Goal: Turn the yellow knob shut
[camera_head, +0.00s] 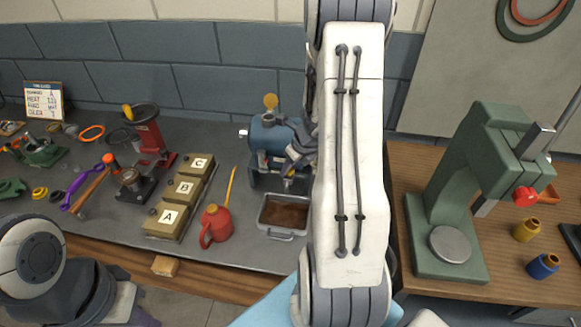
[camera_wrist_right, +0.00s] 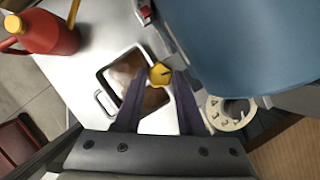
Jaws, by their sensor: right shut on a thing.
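The yellow knob (camera_wrist_right: 160,74) sits between the two fingertips of my right gripper (camera_wrist_right: 158,82) in the right wrist view, and the gripper is shut on it. A dark line runs across the knob's face. In the head view my right gripper (camera_head: 289,178) reaches down at the front of the blue tank (camera_head: 266,137), above the tray, and the knob is hidden there. The blue tank also fills the upper right of the right wrist view (camera_wrist_right: 250,45). My left gripper is not in view; only part of my left arm shows at the lower left.
A metal tray (camera_head: 284,232) with brown contents stands below the tank. A red oil can (camera_head: 214,226) and boxes marked A, B and C (camera_head: 183,190) are to its left. A dial with numbers (camera_wrist_right: 228,113) is right of the fingers. A green press (camera_head: 450,190) stands at the right.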

